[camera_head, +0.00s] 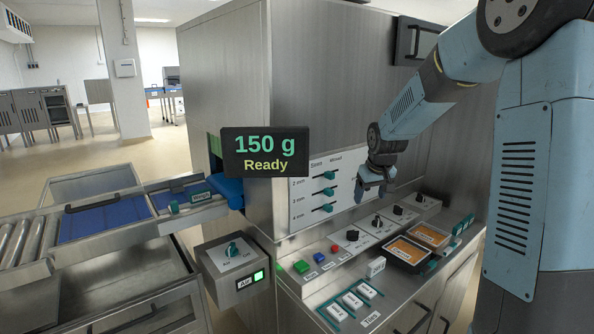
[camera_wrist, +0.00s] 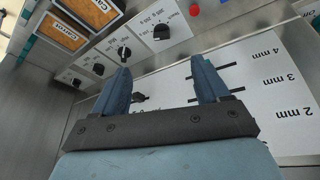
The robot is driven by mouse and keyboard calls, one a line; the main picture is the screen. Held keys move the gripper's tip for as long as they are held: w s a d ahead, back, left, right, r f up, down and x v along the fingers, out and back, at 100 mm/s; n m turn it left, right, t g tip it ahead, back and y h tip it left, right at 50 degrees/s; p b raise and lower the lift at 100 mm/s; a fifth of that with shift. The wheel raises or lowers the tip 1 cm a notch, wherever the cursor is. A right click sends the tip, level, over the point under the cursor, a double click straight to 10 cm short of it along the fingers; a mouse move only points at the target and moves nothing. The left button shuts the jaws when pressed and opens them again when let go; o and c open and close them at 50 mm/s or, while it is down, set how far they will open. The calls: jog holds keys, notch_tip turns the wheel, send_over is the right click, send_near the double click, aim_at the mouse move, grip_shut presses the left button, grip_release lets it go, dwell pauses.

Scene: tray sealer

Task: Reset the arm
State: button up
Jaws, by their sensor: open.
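My gripper (camera_head: 376,186) is on the end of my blue-grey arm, in front of the sealer's front face and above its sloped control shelf. In the wrist view my gripper (camera_wrist: 160,78) shows two blue fingers spread wide apart, with nothing between them. Behind the fingers is the white slider panel (camera_wrist: 277,80) with its mm marks. The same slider panel (camera_head: 310,205) shows in the head view with several teal sliders, its right part close to my gripper. I cannot tell whether the fingers touch the panel.
The display (camera_head: 265,152) reads 150 g, Ready. Black knobs (camera_head: 352,235), green and blue buttons and two orange-labelled trays (camera_head: 405,250) sit on the shelf below. An Air switch box (camera_head: 232,262) and a blue-belted conveyor (camera_head: 105,222) stand left. Open floor lies behind left.

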jog(key=s+r+m, duration=0.1)
jog(key=s+r, duration=0.5)
jog(key=s, duration=0.3)
jog(key=s+r, duration=0.5)
jog(key=s, duration=0.4)
jog(key=s+r+m+t, duration=0.1)
jog(key=s, duration=1.7)
jog(key=shift+s+m, duration=0.2)
jog(key=shift+m, duration=0.1)
jog(key=shift+a, duration=0.1)
jog(key=shift+c, duration=0.4)
